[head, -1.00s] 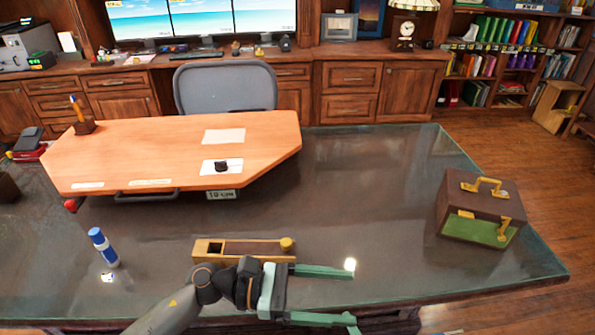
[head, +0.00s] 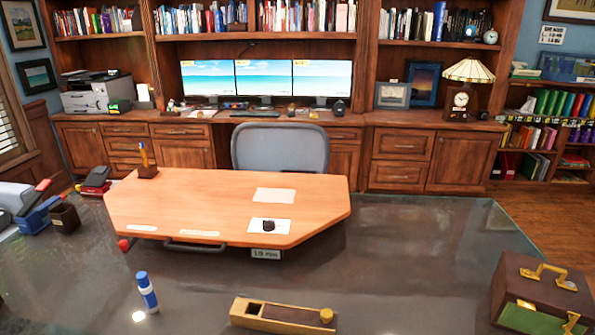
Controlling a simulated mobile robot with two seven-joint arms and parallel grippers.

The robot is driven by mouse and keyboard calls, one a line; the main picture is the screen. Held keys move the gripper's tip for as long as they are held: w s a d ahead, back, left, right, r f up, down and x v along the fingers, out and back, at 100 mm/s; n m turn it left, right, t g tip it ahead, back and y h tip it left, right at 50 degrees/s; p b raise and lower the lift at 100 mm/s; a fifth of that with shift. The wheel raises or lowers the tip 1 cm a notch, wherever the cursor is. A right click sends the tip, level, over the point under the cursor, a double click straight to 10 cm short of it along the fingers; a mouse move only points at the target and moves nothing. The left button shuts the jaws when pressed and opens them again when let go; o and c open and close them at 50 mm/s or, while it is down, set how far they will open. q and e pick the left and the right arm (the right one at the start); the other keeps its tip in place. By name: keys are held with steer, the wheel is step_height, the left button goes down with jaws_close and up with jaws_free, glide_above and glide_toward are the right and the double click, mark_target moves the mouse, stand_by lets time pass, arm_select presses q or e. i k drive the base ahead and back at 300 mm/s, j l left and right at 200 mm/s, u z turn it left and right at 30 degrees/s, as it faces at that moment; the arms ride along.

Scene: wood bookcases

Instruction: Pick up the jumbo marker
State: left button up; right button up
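A blue and white cylinder (head: 147,292) with a blue cap, which looks like the jumbo marker, stands upright on the dark glass desk top at the lower left of the head view. It is slightly tilted in the picture, and a bright glint lies on the glass beside its base. Neither of my grippers is in view.
A wooden box (head: 282,316) with a round knob lies to the right of the cylinder. A brown case (head: 543,290) with gold handles is at the right. A raised wooden desk board (head: 220,205) stands behind. The glass around the cylinder is mostly clear.

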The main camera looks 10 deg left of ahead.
mark_target(148, 295)
steer(key=u, duration=1.35)
